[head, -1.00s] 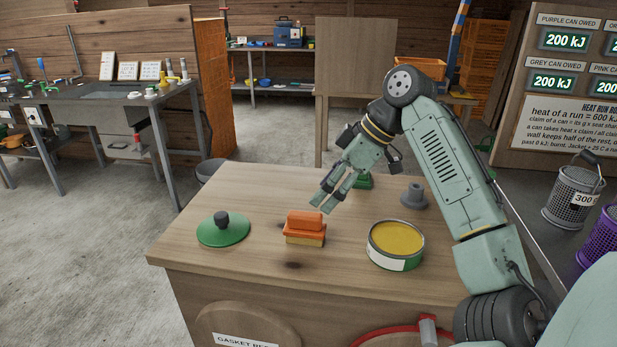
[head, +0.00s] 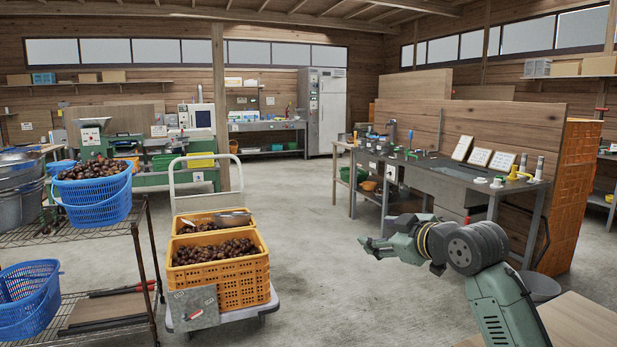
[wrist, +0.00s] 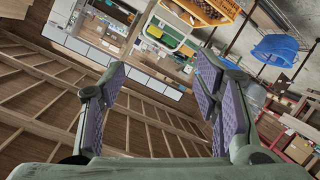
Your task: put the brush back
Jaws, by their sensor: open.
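My gripper (head: 374,250) is raised over the open floor in the head view, pointing left, in front of the grey workbench. In the wrist view my gripper (wrist: 160,85) is open, with its purple-grey finger pads apart and nothing between them. I cannot make out the brush in either current view. Only a corner of the wooden table (head: 585,325) shows at the lower right of the head view, and it is bare there.
A trolley (head: 243,311) with orange chestnut crates (head: 240,292) stands left of centre. A wire rack (head: 143,225) with blue baskets is at far left. The grey workbench (head: 440,183) and an orange crate stack (head: 568,200) are at right. The middle floor is clear.

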